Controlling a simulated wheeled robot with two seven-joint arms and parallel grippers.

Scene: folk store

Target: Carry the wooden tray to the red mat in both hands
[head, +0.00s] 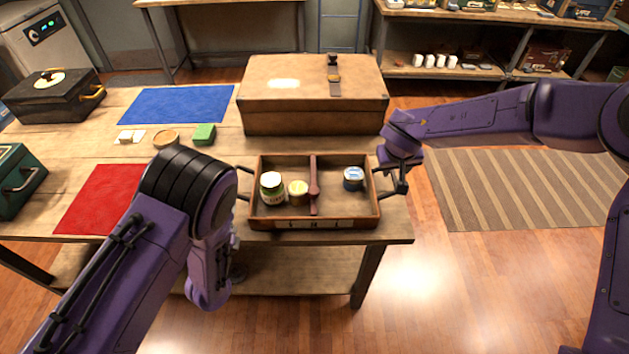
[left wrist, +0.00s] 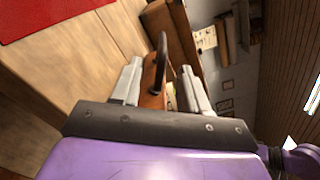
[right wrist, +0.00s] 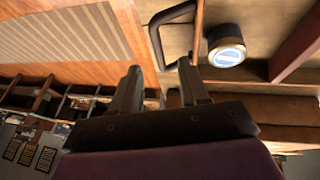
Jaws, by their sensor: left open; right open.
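The wooden tray (head: 331,223) sits on the workbench near its front right edge. The red mat (head: 98,203) lies flat to the left of the tray. My right gripper (right wrist: 160,85) is open, close to the tray's right handle (right wrist: 160,38). My left gripper (left wrist: 158,85) is open at the tray's left side, with the left handle (left wrist: 161,62) showing between its fingers. In the head view my left fingers are hidden behind my arm.
A large brown case (head: 310,108) stands behind the tray. A blue mat (head: 178,104), a green block (head: 204,134) and a round wooden dish (head: 166,139) lie behind the red mat. A green box (head: 18,178) and a black case (head: 55,97) stand at the left.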

